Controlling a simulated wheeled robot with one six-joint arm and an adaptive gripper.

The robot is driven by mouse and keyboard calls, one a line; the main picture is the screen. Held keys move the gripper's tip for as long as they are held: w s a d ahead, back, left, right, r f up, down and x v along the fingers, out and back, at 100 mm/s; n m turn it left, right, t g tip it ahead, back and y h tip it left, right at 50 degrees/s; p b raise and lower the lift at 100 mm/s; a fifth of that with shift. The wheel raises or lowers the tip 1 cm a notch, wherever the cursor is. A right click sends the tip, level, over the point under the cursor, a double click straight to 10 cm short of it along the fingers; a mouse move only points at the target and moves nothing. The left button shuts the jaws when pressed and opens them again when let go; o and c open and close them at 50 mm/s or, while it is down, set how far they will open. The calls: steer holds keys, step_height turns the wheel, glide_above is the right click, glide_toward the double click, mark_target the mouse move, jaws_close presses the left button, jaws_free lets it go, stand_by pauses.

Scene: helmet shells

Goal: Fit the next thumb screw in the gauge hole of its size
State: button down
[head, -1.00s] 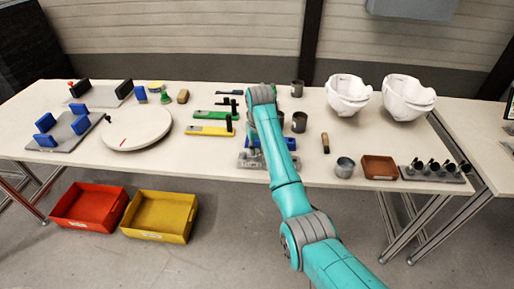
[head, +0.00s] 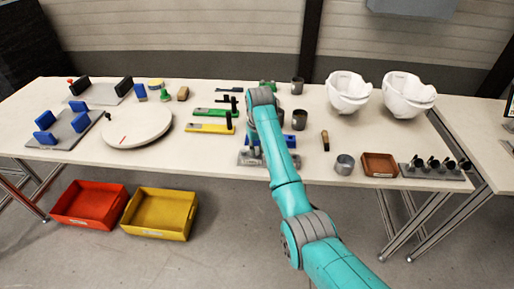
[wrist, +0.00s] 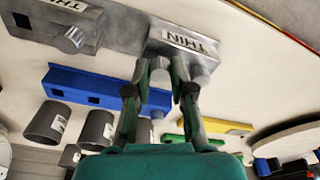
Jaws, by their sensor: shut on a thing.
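The grey gauge (head: 246,160) lies at the table's front edge, partly behind my arm in the head view. In the wrist view, its label plate reading THIN (wrist: 190,42) is just beyond my fingertips. A grey thumb screw (wrist: 75,39) stands on its left part. My gripper (wrist: 160,78) is shut on another grey thumb screw (wrist: 159,73), held close over or at the gauge's right part. Whether its shank is in a hole is hidden. More thumb screws stand on the dark rack (head: 432,174) at the table's right.
A blue bar (wrist: 90,86) lies beside the gauge, with grey cups (wrist: 47,122) close by. Yellow (head: 208,128) and green (head: 210,113) bars lie further back. A brown tray (head: 380,165) and a metal cup (head: 345,164) stand between gauge and rack.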

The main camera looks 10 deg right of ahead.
mark_target(258, 154)
steer(key=shift+f, duration=0.3)
stand_by(0.5)
steer(key=c, duration=0.9)
jaws_free()
steer(key=r, duration=0.5)
steer(key=s+r, duration=0.1)
steer(key=r, duration=0.1)
steer(key=shift+r, duration=0.25)
